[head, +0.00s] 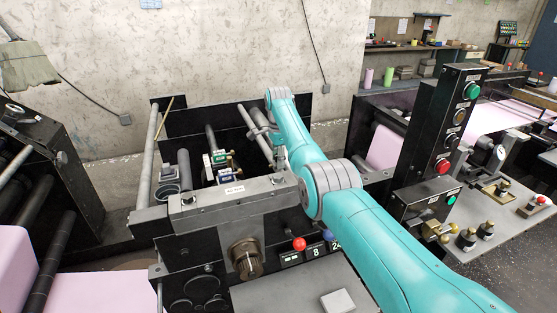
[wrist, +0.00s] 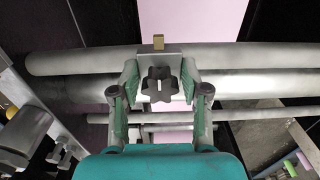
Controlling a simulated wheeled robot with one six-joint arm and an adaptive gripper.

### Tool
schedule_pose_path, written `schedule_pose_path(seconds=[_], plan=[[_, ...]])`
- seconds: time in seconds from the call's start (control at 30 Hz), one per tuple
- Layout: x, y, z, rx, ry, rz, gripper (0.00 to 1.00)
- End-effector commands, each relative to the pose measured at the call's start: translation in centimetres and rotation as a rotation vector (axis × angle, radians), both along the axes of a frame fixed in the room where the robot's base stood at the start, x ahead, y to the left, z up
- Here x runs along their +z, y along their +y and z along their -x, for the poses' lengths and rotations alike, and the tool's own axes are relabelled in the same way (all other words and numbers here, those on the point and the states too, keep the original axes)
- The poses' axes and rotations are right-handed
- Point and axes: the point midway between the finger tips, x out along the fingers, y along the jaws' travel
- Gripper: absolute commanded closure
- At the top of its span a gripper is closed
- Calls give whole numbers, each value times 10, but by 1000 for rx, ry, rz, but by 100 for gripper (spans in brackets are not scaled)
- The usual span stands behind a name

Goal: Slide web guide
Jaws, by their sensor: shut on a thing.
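In the wrist view the web guide is a grey metal block (wrist: 160,60) with a dark star-shaped knob (wrist: 160,86) on its near face and a small brass piece (wrist: 158,42) on top. It sits on the pale horizontal bars (wrist: 255,56). My gripper (wrist: 160,72) has one green-grey finger on each side of the block and is shut on it. The knob lies between the fingers. In the head view my teal arm reaches over the machine frame, and the web guide cannot be made out there.
Pink web (wrist: 195,20) shows behind the bars. Further rollers (head: 35,275) with pink web are at the left.

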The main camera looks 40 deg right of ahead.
Motion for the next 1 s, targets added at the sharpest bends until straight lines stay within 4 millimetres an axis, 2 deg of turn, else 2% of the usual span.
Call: schedule_pose_path(seconds=[0.07,0.1,0.2,0.5,0.63,0.77,1.0], plan=[[-1,0,0,0,0,0,100],[-1,0,0,0,0,0,52],[0,0,0,0,0,0,29],[0,0,0,0,0,0,29],[7,0,0,0,-2,1,29],[27,0,-1,0,-3,1,29],[75,0,0,0,-2,1,29]])
